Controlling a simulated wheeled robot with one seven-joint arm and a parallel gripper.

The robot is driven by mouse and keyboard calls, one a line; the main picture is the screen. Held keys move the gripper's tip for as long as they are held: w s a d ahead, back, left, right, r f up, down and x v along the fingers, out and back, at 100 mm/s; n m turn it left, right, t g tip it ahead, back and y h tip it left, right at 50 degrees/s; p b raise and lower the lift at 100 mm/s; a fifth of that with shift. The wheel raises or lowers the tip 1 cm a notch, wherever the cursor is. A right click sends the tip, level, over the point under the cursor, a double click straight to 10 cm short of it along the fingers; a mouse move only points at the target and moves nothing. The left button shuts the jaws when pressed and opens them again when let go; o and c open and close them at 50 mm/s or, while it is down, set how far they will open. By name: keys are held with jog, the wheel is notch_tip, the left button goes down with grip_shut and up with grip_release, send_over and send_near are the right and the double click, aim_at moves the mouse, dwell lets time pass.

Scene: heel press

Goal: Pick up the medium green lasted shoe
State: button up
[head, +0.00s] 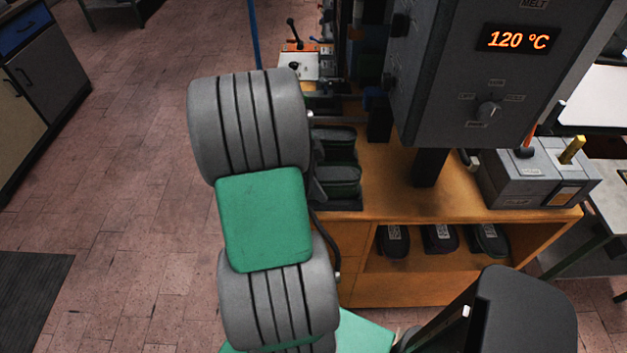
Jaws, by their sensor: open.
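Dark shoe-like shapes with a dull green tint sit on the left end of the wooden bench, partly hidden behind my arm. One shape (336,138) is farther back and another (342,180) is nearer. They appear to rest on a dark tray (347,206). I cannot tell which, if either, is the medium green lasted shoe. My gripper does not show; my own grey and green arm links fill the middle left of the head view and cover that side of the bench.
A grey press housing (460,85) reading 120 °C stands over the wooden bench (400,190). A grey box (540,178) with levers is at its right. Dark shoes with pale labels (440,238) lie on the lower shelf.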

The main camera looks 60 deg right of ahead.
jog(key=shift+r, duration=0.1)
grip_shut()
dwell(0.7)
